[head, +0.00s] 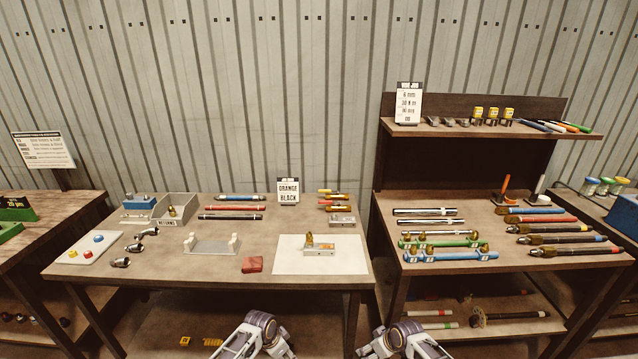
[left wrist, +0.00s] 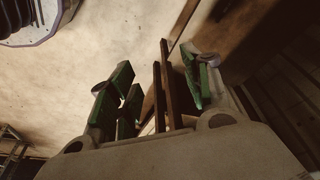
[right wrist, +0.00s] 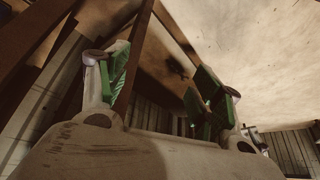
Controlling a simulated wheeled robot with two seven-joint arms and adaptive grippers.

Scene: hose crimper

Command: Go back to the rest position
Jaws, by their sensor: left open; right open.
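My left arm shows at the bottom of the head view, left of the middle, below the front edge of the near table (head: 130,272). My right arm shows at the bottom too, right of the middle. The fingers of both grippers are out of sight in the head view. In the left wrist view my left gripper (left wrist: 158,88) is open, with green finger pads apart and nothing between them. In the right wrist view my right gripper (right wrist: 160,88) is open and empty, its green pads also apart.
The table carries a white mat (head: 345,265) with a small block and brass fitting (head: 310,240), a red block (head: 252,265), a grey cradle (head: 212,244), a grey bin (head: 187,207) and several hoses. A shelved bench (head: 420,268) with more hoses stands right. Both grippers hang clear of the tabletops.

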